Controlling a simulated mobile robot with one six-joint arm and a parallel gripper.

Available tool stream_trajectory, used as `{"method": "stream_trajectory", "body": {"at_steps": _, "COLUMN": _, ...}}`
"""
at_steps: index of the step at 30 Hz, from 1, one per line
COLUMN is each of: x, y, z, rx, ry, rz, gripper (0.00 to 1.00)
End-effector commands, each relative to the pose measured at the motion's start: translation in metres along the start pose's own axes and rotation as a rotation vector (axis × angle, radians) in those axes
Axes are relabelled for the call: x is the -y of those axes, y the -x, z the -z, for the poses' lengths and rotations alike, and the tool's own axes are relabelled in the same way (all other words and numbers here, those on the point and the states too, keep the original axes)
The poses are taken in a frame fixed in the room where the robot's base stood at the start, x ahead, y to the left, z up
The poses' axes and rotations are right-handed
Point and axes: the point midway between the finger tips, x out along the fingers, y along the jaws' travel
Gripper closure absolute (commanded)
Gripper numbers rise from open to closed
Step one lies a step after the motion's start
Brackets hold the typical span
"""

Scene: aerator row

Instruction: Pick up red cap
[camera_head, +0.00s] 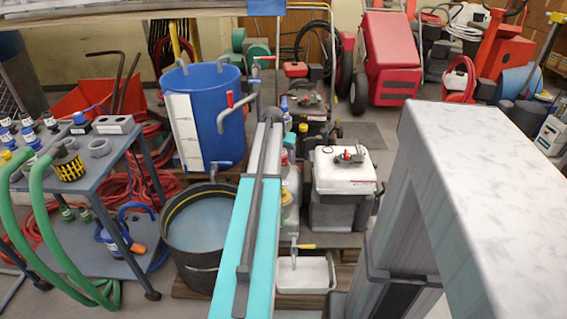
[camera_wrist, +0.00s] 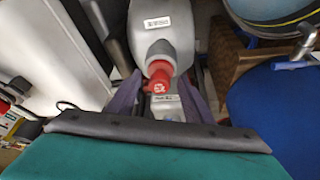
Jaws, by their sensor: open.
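The red cap (camera_wrist: 161,74) sits on the neck of a grey bottle (camera_wrist: 158,38) with a white label. In the wrist view it lies between the two dark purplish fingers of my gripper (camera_wrist: 163,92). The fingers are apart, one on each side, and I cannot tell whether either touches the cap. In the head view a small red cap (camera_head: 284,158) shows on a grey bottle (camera_head: 291,192), partly hidden by a teal and dark bar. My gripper's fingertips cannot be made out in the head view.
A white-lidded box (camera_head: 342,175) stands close right of the bottle. A blue barrel (camera_head: 205,115) and a dark tub of water (camera_head: 203,235) stand left. A white tray (camera_head: 305,275) under a tap lies in front. A blue-grey trolley (camera_head: 100,165) with green hoses stands far left.

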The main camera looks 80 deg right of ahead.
Motion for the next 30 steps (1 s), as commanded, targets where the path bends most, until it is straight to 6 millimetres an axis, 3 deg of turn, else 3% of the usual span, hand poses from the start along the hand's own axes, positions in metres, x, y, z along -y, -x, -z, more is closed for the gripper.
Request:
{"method": "stream_trajectory", "body": {"at_steps": 18, "x": -0.0004, "y": -0.0026, "z": 0.0003, "rx": 0.0, "ry": 0.0, "rz": 0.0, "gripper": 0.54}}
{"method": "stream_trajectory", "body": {"at_steps": 26, "x": -0.0005, "y": -0.0026, "z": 0.0003, "rx": 0.0, "ry": 0.0, "rz": 0.0, "gripper": 0.97}}
{"method": "stream_trajectory", "body": {"at_steps": 30, "x": -0.0005, "y": -0.0026, "z": 0.0004, "rx": 0.0, "ry": -0.001, "rz": 0.0, "gripper": 0.98}}
